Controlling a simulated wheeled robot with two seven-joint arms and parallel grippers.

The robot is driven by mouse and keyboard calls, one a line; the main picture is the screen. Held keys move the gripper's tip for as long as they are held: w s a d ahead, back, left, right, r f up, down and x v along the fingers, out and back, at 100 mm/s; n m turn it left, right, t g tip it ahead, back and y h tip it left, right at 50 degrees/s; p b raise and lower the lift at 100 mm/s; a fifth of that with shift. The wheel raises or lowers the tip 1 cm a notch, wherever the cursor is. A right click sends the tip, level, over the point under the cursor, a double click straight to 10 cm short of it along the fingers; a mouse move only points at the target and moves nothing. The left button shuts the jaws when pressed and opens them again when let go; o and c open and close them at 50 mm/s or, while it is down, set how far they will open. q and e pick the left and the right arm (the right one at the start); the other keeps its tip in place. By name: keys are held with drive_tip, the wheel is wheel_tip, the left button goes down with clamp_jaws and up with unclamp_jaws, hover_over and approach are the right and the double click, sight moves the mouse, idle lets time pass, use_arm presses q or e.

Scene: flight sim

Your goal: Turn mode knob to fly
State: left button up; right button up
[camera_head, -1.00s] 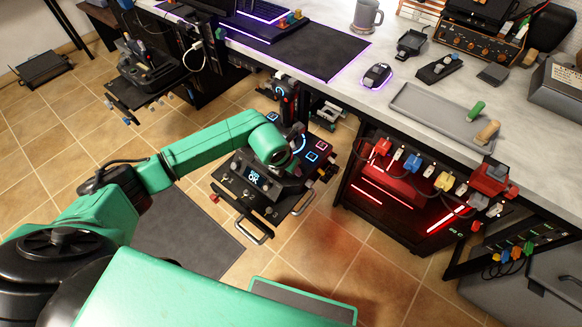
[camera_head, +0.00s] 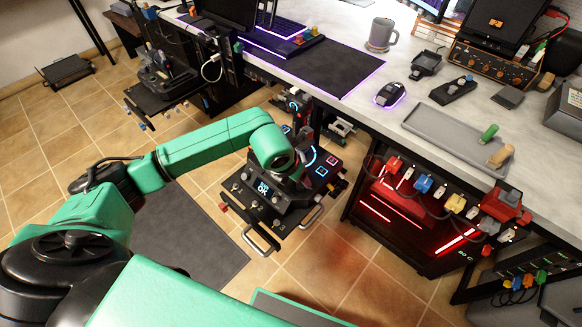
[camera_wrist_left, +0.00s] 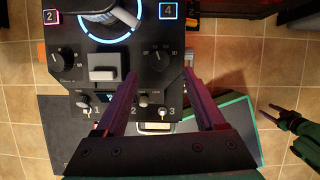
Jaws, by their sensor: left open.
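The black control panel (camera_head: 270,207) with a small lit screen stands below the desk in the head view. The left wrist view looks down on it and shows two black rotary knobs, a left knob (camera_wrist_left: 66,58) and a right knob (camera_wrist_left: 158,56). Their lettering is too small to read, so I cannot tell which is the mode knob. My left gripper (camera_wrist_left: 160,78) is open above the panel, its fingertips either side of the area just below the right knob, with nothing between them. My right gripper (camera_wrist_left: 268,112) shows at the right of the wrist view, fingers apart, away from the panel.
A grey square lever (camera_wrist_left: 103,74) sits between the knobs, and several small toggles line the panel's lower edge. A lit round dial (camera_wrist_left: 110,20) is above them. The desk (camera_head: 345,105) and a red-lit case (camera_head: 410,215) stand to the right in the head view.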

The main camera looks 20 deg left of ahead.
use_arm(q)
drive_tip(key=d+v, duration=0.1)
drive_tip(key=v, duration=0.7)
drive_tip(key=shift+a+r, duration=0.15)
drive_tip(key=shift+a, duration=0.3)
